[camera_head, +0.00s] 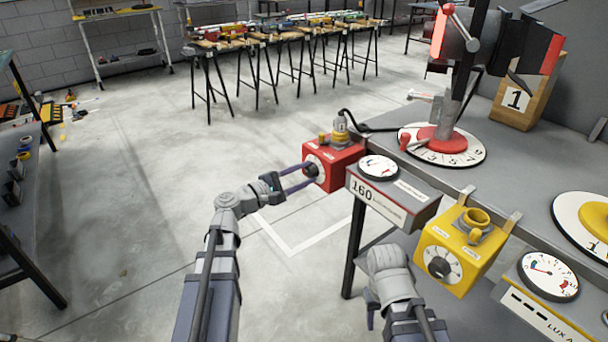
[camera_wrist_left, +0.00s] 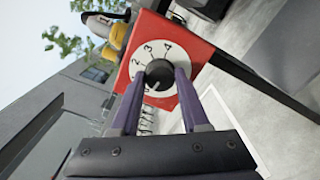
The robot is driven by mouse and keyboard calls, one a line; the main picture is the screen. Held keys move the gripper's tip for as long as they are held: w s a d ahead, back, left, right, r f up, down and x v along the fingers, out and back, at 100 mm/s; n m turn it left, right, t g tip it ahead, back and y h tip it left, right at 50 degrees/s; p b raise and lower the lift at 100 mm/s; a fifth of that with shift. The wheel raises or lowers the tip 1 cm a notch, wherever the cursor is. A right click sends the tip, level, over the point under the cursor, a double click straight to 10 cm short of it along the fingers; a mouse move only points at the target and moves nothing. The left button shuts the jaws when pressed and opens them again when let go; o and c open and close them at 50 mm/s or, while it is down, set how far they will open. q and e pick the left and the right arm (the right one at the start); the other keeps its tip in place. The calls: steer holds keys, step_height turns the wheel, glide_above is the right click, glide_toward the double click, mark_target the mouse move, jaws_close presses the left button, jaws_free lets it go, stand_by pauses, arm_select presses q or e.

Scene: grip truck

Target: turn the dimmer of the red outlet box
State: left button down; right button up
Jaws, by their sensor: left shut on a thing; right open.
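The red outlet box (camera_head: 338,163) hangs at the left end of the grey table edge, with a dimmer (camera_head: 310,170) on its left-facing front. The knob's pointer is hard to read. My right gripper (camera_head: 371,312) is low at the bottom centre, below the table edge, its fingers mostly hidden.
A gauge box marked 160 (camera_head: 388,195) stands right of the red box. A yellow outlet box (camera_head: 455,250) hangs further right, beside another gauge (camera_head: 547,275). A lamp on a red base (camera_head: 443,138) stands on the table (camera_head: 500,172). The floor to the left is open.

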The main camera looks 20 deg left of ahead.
arm_select(q)
steer(key=shift+c, duration=2)
jaws_free()
steer(key=v, duration=0.7)
steer(key=shift+s+a, duration=0.25)
steer(key=shift+s, duration=0.1)
